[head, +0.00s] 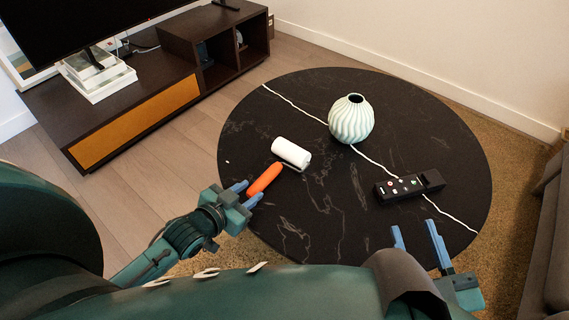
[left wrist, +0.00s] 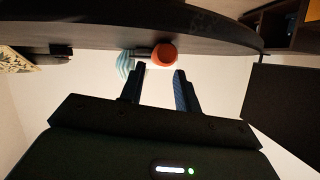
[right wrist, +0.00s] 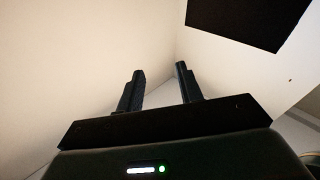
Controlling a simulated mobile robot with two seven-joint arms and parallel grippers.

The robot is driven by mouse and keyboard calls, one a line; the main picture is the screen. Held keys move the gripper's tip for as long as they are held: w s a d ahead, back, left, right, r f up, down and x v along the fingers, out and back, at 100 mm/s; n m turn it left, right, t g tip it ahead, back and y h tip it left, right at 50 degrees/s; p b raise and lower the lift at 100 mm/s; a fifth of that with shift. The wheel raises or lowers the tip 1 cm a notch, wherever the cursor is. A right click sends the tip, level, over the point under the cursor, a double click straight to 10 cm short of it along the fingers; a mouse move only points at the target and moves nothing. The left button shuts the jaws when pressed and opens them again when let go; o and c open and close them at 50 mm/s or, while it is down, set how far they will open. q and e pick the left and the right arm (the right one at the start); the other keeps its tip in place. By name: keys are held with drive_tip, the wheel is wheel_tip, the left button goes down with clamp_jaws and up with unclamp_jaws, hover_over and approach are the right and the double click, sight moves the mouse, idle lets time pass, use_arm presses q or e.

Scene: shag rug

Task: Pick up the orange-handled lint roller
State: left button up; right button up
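The lint roller lies on the round black table (head: 330,200), with a white roll (head: 291,153) and an orange handle (head: 265,178) that points toward my left gripper. My left gripper (head: 246,193) is open at the table's left edge, its fingertips close to the end of the handle. In the left wrist view the round orange handle end (left wrist: 164,55) shows just beyond and between the open fingers (left wrist: 158,80); I cannot tell if they touch it. My right gripper (head: 416,228) is open and empty near the table's front right edge; its fingers (right wrist: 158,78) show nothing between them.
A pale ribbed vase (head: 351,120) stands toward the back of the table. A dark TV cabinet (head: 150,80) stands at the back left, and a grey sofa (head: 548,240) at the right edge.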

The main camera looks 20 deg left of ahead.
sight(257, 186)
use_arm(q)
drive_tip(key=b+x, duration=0.2)
drive_tip(key=x, duration=0.3)
drive_tip(key=shift+w+f+b, duration=0.15)
drive_tip(key=shift+w+b, duration=0.05)
drive_tip(key=shift+b, duration=0.2)
drive_tip(key=shift+c, duration=0.3)
drive_tip(key=c, duration=0.6)
drive_tip(key=shift+o, duration=0.2)
